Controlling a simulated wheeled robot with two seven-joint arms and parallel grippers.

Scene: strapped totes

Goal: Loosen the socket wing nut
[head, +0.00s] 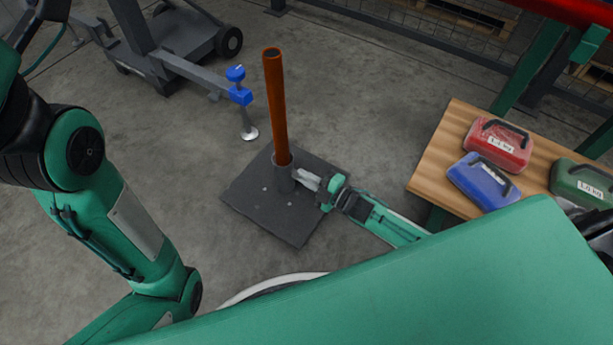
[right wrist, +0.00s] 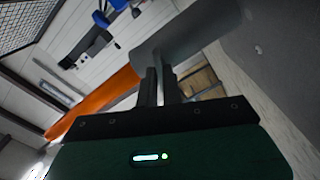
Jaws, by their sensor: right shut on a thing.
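A grey socket (head: 284,178) stands upright on a dark square base plate (head: 262,212) on the floor. An orange post (head: 276,105) stands in the socket. My right gripper (head: 300,176) reaches in from the right, low against the socket's side. Its fingers are shut on the wing nut, which they hide. In the right wrist view the fingers (right wrist: 158,88) meet at the grey socket (right wrist: 185,35), with the orange post (right wrist: 95,102) to the left. My left arm shows at the left, but its gripper is out of view.
A wooden table (head: 438,150) at the right carries red (head: 497,150), blue (head: 480,184) and green (head: 580,185) cases. Open floor lies left of the plate.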

